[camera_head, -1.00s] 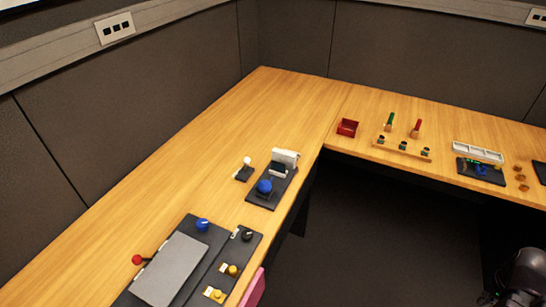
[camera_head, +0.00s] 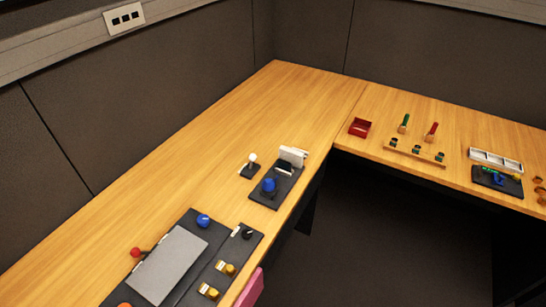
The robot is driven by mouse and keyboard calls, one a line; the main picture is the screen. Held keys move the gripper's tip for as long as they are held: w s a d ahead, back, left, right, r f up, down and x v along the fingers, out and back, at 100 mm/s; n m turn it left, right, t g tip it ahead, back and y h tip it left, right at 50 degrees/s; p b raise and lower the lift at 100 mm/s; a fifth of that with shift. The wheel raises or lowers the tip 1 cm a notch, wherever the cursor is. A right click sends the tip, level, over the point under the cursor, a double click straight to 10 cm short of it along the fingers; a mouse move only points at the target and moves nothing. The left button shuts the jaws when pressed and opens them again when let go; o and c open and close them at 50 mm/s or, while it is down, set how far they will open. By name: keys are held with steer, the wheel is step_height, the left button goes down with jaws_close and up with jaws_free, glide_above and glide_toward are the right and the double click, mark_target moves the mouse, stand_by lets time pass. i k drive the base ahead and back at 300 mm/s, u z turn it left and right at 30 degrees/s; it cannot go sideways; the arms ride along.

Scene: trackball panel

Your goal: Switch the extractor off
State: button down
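A dark control panel (camera_head: 213,256) lies on the left desk near the front edge. It carries a large grey plate (camera_head: 171,262), a blue knob (camera_head: 203,220), a black knob (camera_head: 247,233) and two yellow controls (camera_head: 227,268) (camera_head: 208,291). A red ball-topped lever (camera_head: 136,253) stands at its left side, and an orange part (camera_head: 124,304) is cut off by the bottom edge. I cannot read any labels, so I cannot tell which control belongs to the extractor. My gripper is not in view.
Behind the panel are a black base (camera_head: 278,187) with a blue ball and a small white-topped joystick (camera_head: 251,164). A pink thing (camera_head: 250,289) is at the desk's front edge. The right desk holds a red tray (camera_head: 360,127) and a wooden rack (camera_head: 415,151). The left desk's back is clear.

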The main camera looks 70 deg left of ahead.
mark_target(253, 157)
steer(key=i, duration=2.2)
steer(key=z, duration=0.7)
steer(key=k, duration=0.1)
steer(key=u, duration=3.35)
